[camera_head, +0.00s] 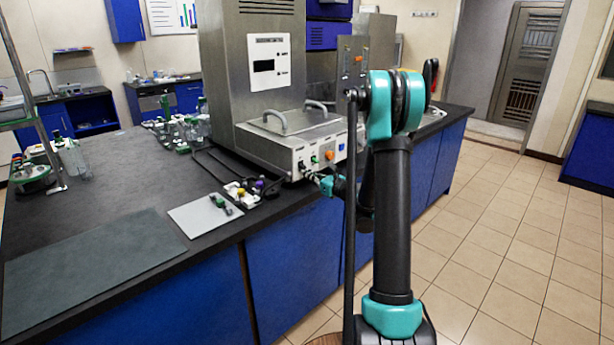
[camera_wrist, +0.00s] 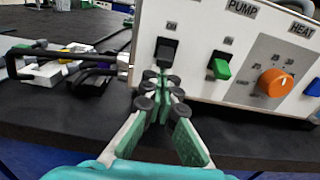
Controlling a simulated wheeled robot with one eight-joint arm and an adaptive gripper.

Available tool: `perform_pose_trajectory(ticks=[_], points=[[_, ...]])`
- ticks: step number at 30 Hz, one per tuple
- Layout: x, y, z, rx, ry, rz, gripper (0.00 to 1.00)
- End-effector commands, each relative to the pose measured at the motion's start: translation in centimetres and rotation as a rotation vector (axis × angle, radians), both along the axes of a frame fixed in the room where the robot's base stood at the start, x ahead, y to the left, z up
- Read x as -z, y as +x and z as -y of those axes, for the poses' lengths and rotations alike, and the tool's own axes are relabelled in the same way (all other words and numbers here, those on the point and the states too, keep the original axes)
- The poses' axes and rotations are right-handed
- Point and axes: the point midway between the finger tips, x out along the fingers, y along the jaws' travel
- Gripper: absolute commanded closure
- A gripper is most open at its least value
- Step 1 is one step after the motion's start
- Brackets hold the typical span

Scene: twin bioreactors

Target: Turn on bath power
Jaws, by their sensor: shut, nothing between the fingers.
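The bath is a steel box with a lid and two handles (camera_head: 290,125) on the bench in the head view. Its white front panel (camera_wrist: 205,35) fills the upper right of the wrist view. A black rocker switch (camera_wrist: 166,50) is at the panel's left, a green switch (camera_wrist: 220,66) under the word PUMP, and an orange knob (camera_wrist: 276,82) under HEAT. My gripper (camera_wrist: 158,82) is shut and empty. Its fingertips are at the lower edge of the black switch; I cannot tell whether they touch it. In the head view my gripper (camera_head: 313,178) is at the panel's left end.
Small coloured-cap items and cables (camera_head: 245,188) lie left of the panel on the dark bench (camera_head: 110,200). A white board (camera_head: 205,216) lies near the bench's front edge. A tall steel cabinet (camera_head: 265,65) stands behind the bath. The tiled floor at right is clear.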

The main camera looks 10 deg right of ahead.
Motion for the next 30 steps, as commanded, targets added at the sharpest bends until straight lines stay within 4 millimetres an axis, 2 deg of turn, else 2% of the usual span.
perform_pose_trajectory(ticks=[30], points=[[-0.97,-0.38,0.24,-0.001,-0.109,-0.148,1.00]])
